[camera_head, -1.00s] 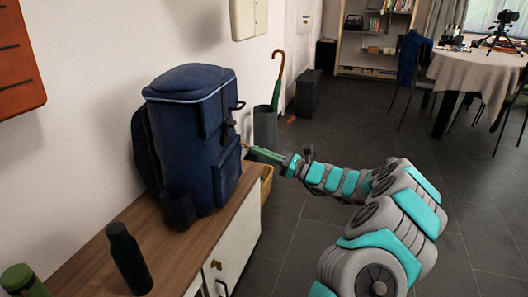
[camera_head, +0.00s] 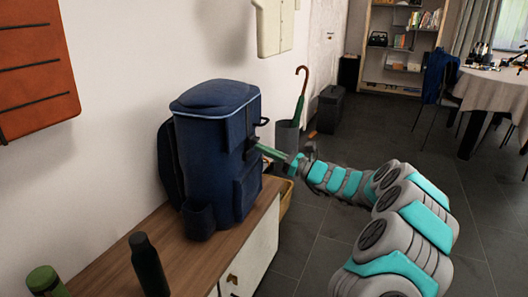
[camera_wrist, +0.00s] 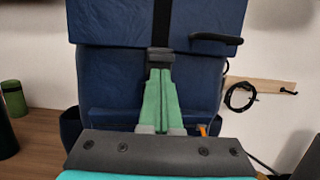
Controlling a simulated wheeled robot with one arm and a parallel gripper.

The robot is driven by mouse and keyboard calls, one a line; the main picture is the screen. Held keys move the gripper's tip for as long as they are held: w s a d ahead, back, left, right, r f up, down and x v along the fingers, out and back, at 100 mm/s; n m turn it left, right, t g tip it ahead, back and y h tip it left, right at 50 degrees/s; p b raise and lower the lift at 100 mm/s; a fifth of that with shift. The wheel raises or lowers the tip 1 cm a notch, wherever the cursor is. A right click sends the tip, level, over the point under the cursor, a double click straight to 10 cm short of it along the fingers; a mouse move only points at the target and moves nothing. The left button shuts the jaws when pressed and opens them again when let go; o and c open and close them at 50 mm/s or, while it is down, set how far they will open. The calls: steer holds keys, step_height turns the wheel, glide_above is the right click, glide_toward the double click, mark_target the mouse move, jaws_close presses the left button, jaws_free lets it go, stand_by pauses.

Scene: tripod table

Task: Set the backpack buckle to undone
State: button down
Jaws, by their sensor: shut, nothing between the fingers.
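The blue backpack (camera_head: 215,150) stands upright on the wooden cabinet top against the wall. In the wrist view its front (camera_wrist: 110,75) fills the middle, with a dark vertical strap (camera_wrist: 162,25) running down to a grey buckle (camera_wrist: 160,54). My gripper (camera_head: 260,147) reaches in from the right at the backpack's front. In the wrist view my gripper's green fingers (camera_wrist: 160,72) are together, with tips at the lower edge of the buckle. Nothing shows between them. Whether the tips touch the buckle, and whether it is fastened, I cannot tell.
A dark bottle (camera_head: 149,266) and a green-lidded container (camera_head: 45,281) stand on the cabinet (camera_head: 205,262) in front of the backpack. An umbrella stand (camera_head: 287,143) is on the floor behind. A black loop handle (camera_wrist: 215,39) sticks out near the buckle. Floor to the right is open.

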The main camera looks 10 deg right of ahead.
mark_target(248, 134)
steer(key=shift+r, duration=0.15)
step_height(248, 134, up, 3)
steer(key=shift+f+p, duration=0.1)
steer(key=shift+p, duration=1)
steer(key=shift+f, duration=0.1)
steer(key=s+d+f+b, duration=0.2)
steer(key=s+d+f, duration=0.3)
steer(key=d+f, duration=0.1)
steer(key=shift+s+d+f, duration=0.25)
steer(key=shift+s+d, duration=0.1)
steer(key=shift+d, duration=0.55)
steer(key=shift+a, duration=0.1)
